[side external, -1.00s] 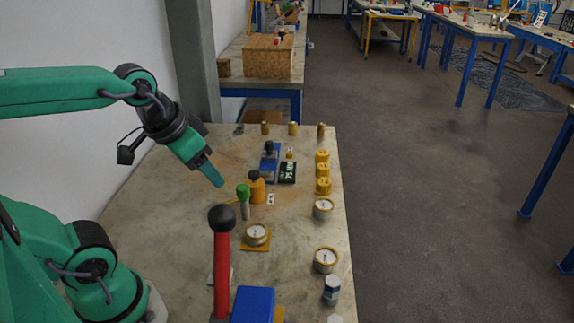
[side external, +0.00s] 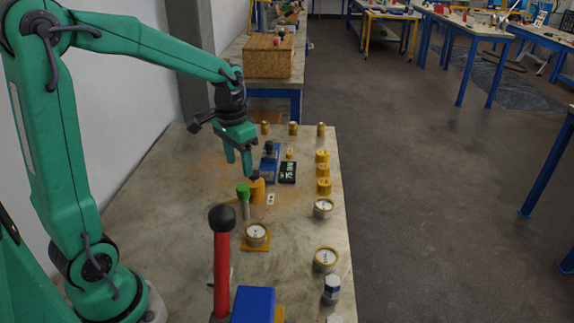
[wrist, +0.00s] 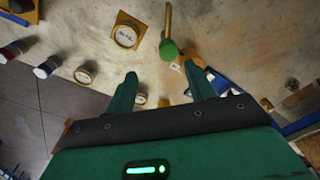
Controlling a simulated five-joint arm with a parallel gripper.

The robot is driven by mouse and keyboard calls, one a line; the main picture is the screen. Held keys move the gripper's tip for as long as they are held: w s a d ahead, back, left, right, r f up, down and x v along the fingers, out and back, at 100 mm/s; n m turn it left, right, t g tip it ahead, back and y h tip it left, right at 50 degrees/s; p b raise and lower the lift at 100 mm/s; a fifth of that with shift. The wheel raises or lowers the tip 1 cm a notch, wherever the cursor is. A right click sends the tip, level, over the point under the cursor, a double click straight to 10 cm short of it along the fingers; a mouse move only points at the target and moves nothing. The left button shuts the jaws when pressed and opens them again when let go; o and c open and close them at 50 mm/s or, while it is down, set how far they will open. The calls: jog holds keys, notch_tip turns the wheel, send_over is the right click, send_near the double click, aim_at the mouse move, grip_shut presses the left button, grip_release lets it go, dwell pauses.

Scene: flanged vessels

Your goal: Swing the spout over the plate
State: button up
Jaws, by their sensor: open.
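A green-topped post (side external: 243,196) stands on the table beside an orange vessel (side external: 257,190) with a dark knob. In the wrist view the green top (wrist: 168,49) joins a thin yellow bar (wrist: 168,16); I cannot tell for sure whether this is the spout. A yellow square plate (side external: 249,246) lies under a round dial; it also shows in the wrist view (wrist: 137,20). My gripper (side external: 238,167) points down, open and empty, above and just beyond the green top. In the wrist view the fingers (wrist: 160,72) straddle empty space below the green top.
A red lever (side external: 222,265) with a black ball stands in front by a blue block (side external: 253,304). A blue device (side external: 269,165) and a black display (side external: 287,172) stand beyond the vessel. Yellow cylinders (side external: 322,171) and dials line the right edge. The table's left side is clear.

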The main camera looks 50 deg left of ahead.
aim_at(243, 187)
jog(key=shift+w+a+f+g, duration=0.15)
jog(key=shift+w+a+f, duration=0.25)
jog(key=shift+f, duration=0.2)
jog(key=shift+w+a+f+g, duration=0.15)
jog(key=shift+w+a+f, duration=0.2)
jog(key=shift+f, duration=0.2)
jog(key=shift+f, duration=0.1)
jog(key=shift+f, duration=3.8)
grip_shut()
